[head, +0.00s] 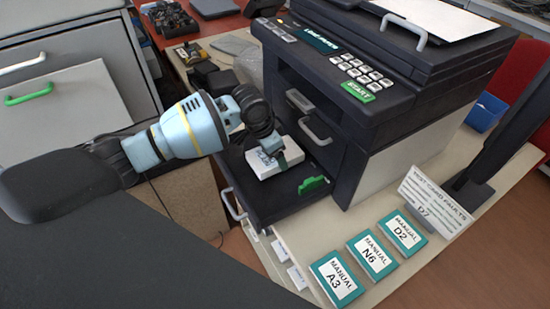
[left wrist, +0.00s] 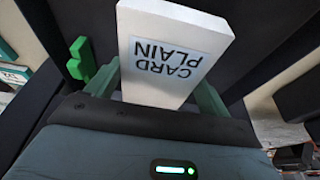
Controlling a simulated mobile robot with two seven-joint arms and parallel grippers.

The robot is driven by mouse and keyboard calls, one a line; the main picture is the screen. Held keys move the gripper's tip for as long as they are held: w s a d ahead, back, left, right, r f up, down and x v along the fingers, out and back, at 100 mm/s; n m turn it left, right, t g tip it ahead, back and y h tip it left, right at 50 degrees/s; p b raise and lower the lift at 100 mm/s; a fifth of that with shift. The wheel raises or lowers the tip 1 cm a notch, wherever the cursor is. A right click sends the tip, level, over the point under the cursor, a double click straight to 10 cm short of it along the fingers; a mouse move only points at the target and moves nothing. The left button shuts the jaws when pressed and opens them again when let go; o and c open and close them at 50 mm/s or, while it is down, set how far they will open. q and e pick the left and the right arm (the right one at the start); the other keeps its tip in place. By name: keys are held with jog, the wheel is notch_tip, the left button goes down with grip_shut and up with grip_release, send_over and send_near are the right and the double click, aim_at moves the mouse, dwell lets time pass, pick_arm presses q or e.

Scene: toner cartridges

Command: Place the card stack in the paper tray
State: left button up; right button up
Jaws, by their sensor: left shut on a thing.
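The card stack (head: 273,163) is a white block with a label reading "CARD PLAIN", which also shows in the left wrist view (left wrist: 160,85). My left gripper (head: 272,154) is shut on it, with a green finger on either side in the left wrist view (left wrist: 158,85). The paper tray (head: 262,207) is the dark, pulled-out drawer at the bottom of the printer, with a green guide (head: 313,185) at its right side. The stack is over the tray; I cannot tell whether it touches the tray floor. My right gripper is not in view.
The black printer (head: 390,120) stands behind the tray. A grey cabinet (head: 75,100) with drawer handles is at the left. A dark surface fills the lower left.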

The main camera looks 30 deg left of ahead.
aim_at(265, 157)
pick_arm(q)
notch_tip(265, 157, down, 3)
jog(key=shift+r, duration=0.15)
jog(key=shift+w+d+f, duration=0.1)
jog(key=shift+w+f, duration=0.1)
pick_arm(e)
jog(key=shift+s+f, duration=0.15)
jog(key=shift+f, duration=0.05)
pick_arm(q)
jog(key=shift+f, duration=0.15)
jog(key=o, duration=1.2)
jog(key=p+v, duration=0.1)
jog(key=v, duration=0.9)
jog(key=shift+r, duration=0.4)
jog(key=shift+s+r+p, duration=0.3)
jog(key=shift+r+p, duration=0.05)
jog(key=shift+r, duration=0.35)
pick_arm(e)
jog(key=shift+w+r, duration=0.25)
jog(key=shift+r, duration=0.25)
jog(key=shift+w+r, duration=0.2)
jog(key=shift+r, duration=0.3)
